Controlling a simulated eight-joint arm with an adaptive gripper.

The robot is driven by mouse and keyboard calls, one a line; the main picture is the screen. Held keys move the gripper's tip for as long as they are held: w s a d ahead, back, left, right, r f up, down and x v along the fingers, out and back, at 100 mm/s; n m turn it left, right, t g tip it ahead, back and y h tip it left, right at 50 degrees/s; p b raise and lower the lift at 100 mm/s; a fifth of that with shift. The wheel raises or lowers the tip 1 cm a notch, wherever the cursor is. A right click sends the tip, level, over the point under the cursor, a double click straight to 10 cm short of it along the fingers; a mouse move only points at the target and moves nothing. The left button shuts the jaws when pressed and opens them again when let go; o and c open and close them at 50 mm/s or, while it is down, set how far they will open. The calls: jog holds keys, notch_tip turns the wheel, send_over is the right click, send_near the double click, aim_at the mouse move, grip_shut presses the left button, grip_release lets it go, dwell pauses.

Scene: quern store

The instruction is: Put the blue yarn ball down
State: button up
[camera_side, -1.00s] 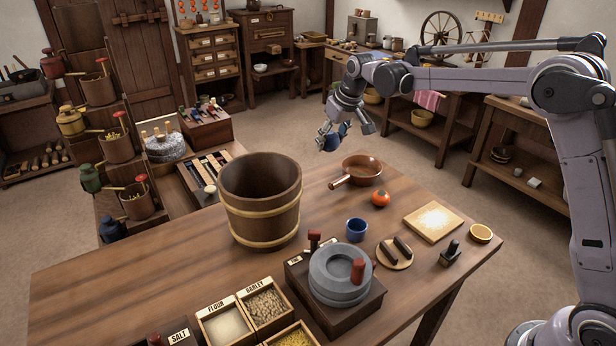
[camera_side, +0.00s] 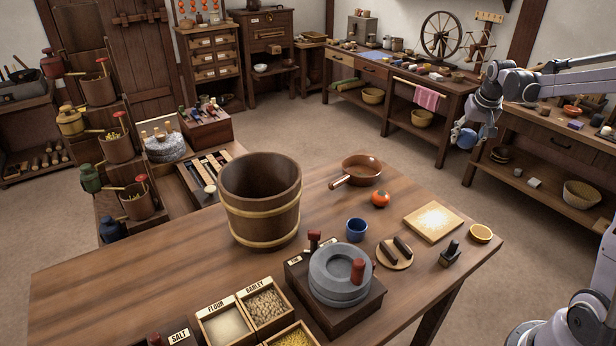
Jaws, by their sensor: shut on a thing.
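The blue yarn ball (camera_side: 467,139) is a small round blue thing at the right, in the air. My gripper (camera_side: 466,131) is shut on it and points downward. The ball hangs in front of the shelves along the back wall, clear of the near table (camera_side: 140,262). The fingers are small in this view and partly hide the ball.
On the near table are a wooden bucket (camera_side: 261,203), a copper pan (camera_side: 361,171), an orange-red fruit (camera_side: 380,199), a blue cup (camera_side: 357,229), a quern (camera_side: 340,276) and a board (camera_side: 433,222). Benches (camera_side: 400,85) stand behind. The table's left part is clear.

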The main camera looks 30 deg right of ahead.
jog(key=shift+s+d+f, duration=0.15)
jog(key=shift+s+d, duration=0.4)
jog(key=shift+s, duration=0.1)
notch_tip(320, 180, down, 11)
jog(key=w+a+f, duration=0.2)
jog(key=w, duration=0.1)
jog(key=w+a+f, duration=0.2)
jog(key=w, duration=0.2)
jog(key=w+a+f, duration=0.2)
jog(key=w, duration=0.1)
jog(key=shift+w+f, duration=0.25)
jog(key=shift+f, duration=2.15)
jog(key=shift+f, duration=0.15)
jog(key=o, duration=1.2)
jog(key=shift+c, duration=0.2)
